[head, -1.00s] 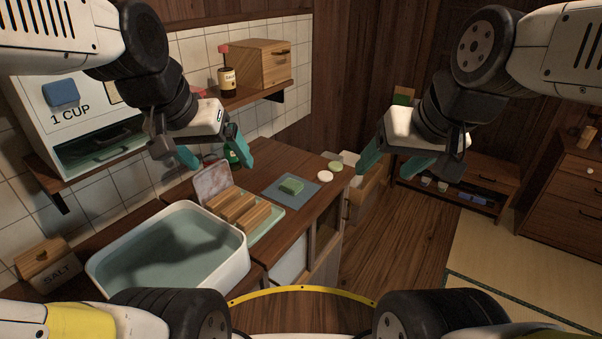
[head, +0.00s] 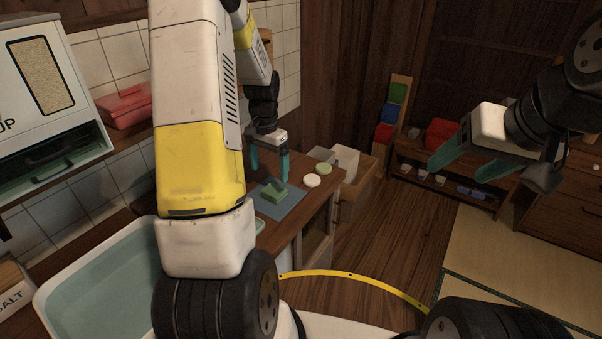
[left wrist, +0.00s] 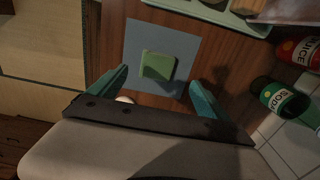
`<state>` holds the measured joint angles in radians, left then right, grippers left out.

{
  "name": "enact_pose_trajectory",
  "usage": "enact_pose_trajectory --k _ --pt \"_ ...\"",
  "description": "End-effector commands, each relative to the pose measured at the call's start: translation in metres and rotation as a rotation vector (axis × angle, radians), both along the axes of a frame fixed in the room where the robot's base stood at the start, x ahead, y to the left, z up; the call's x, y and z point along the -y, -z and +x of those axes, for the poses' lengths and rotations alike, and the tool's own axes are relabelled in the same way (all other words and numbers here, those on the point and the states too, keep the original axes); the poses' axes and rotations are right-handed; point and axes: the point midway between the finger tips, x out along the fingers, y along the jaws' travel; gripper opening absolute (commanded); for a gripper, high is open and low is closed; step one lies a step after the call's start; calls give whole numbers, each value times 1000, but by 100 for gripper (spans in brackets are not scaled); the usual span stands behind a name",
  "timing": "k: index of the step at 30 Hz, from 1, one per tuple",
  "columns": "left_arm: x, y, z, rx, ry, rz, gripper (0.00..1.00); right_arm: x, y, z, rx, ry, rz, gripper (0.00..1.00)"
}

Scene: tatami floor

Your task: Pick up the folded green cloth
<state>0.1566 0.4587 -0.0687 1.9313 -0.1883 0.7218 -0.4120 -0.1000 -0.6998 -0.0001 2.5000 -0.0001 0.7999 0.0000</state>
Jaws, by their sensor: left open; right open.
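The folded green cloth (head: 274,191) lies on a blue-grey mat (head: 290,203) on the wooden counter. My left gripper (head: 268,168) is open just behind and above the cloth in the head view. In the left wrist view the cloth (left wrist: 158,67) shows between and beyond the open fingertips (left wrist: 163,78), with the mat (left wrist: 190,45) around it. It is apart from the fingers, as far as I can see. My right gripper (head: 462,170) is open and empty, in the air to the right, far from the cloth.
A white basin (head: 60,290) stands at the front left. In the left wrist view, a green soda bottle (left wrist: 280,98) and a red juice bottle (left wrist: 300,50) are at right.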

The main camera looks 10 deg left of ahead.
Motion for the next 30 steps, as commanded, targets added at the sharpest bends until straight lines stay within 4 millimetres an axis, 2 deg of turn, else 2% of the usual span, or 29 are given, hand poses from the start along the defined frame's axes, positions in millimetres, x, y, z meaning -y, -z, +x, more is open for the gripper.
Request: enact_pose_trajectory --k 11,18,27,28,30 --pt "1 42 1 -9 2 0 89 0 0 0 0 0 0 66" --pt "5 76 3 -7 2 0 89 0 0 0 0 0 0 66" --pt "4 81 3 -5 2 1 89 0 0 0 0 0 0 66" --pt "4 81 3 -5 2 1 87 0 0 0 0 0 0 66" --pt "4 81 3 -5 2 1 73 0 0 0 0 0 0 66"
